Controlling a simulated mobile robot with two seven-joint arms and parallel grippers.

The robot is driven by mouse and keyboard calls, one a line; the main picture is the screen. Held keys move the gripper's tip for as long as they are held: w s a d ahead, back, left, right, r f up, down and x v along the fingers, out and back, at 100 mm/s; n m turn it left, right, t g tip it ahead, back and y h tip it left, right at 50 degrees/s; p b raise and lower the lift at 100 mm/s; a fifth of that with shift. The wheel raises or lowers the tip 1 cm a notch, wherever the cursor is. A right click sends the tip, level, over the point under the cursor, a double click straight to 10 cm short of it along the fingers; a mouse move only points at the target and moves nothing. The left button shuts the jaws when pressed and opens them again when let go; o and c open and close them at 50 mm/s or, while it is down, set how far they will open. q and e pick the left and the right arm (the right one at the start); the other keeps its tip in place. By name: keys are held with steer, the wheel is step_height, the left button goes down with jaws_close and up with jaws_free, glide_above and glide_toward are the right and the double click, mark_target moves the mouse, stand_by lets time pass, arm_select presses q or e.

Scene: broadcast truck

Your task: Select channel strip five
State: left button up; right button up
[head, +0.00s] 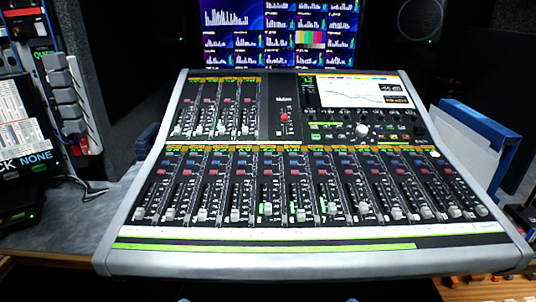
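A grey-framed mixing console (118,238) fills the middle of the head view, its panel sloping toward me. Its lower bank holds a row of several channel strips, each with red and blue buttons and a fader. Counted from the left of this bank, channel strip five (266,185) appears to lie left of the middle; its labels are too small to read. A few strips near the middle show green lights by their faders. A smaller bank of strips (218,105) sits at the upper left. Neither of my grippers can be made out.
A lit display (360,90) is set in the console's upper right. A monitor wall (275,35) with bar graphs stands behind. A blue-edged panel (480,135) stands at right. Grey desk (75,225) lies bare at left.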

arm_select(q)
steer(key=shift+c, duration=0.4)
jaws_close()
stand_by(1.3)
